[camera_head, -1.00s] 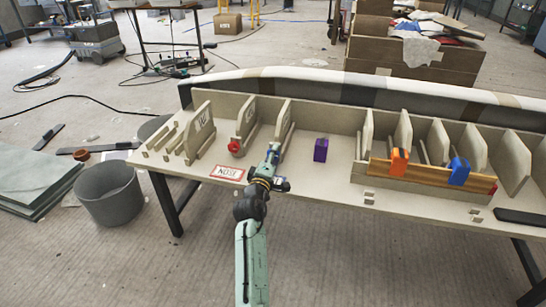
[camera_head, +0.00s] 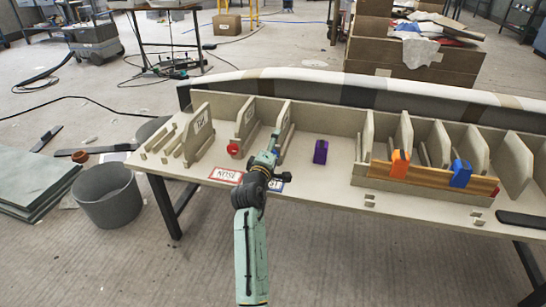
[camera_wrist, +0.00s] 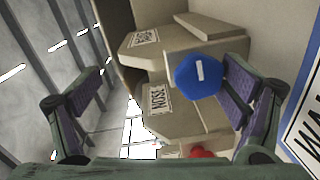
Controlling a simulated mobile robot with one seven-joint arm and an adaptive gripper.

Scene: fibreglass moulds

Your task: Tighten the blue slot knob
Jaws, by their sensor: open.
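The blue slot knob (camera_wrist: 198,76) shows in the wrist view as a blue faceted disc with a white slot line across its face. It sits on the end of a beige mould panel. My gripper (camera_wrist: 155,95) is open, with its purple-padded fingers wide apart and nothing held. The knob lies between the fingers in the picture, close beside the right finger; I cannot tell whether they touch. In the head view my gripper (camera_head: 274,148) is over the mould table by the third upright panel, and I cannot make out the knob there.
A red knob (camera_head: 233,150) is on the panel to the left. A purple block (camera_head: 320,152), an orange clamp (camera_head: 400,163) and a blue clamp (camera_head: 461,174) stand to the right. Upright panels (camera_head: 199,130) flank my gripper. A red-bordered NOSE card (camera_head: 226,175) lies on the table.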

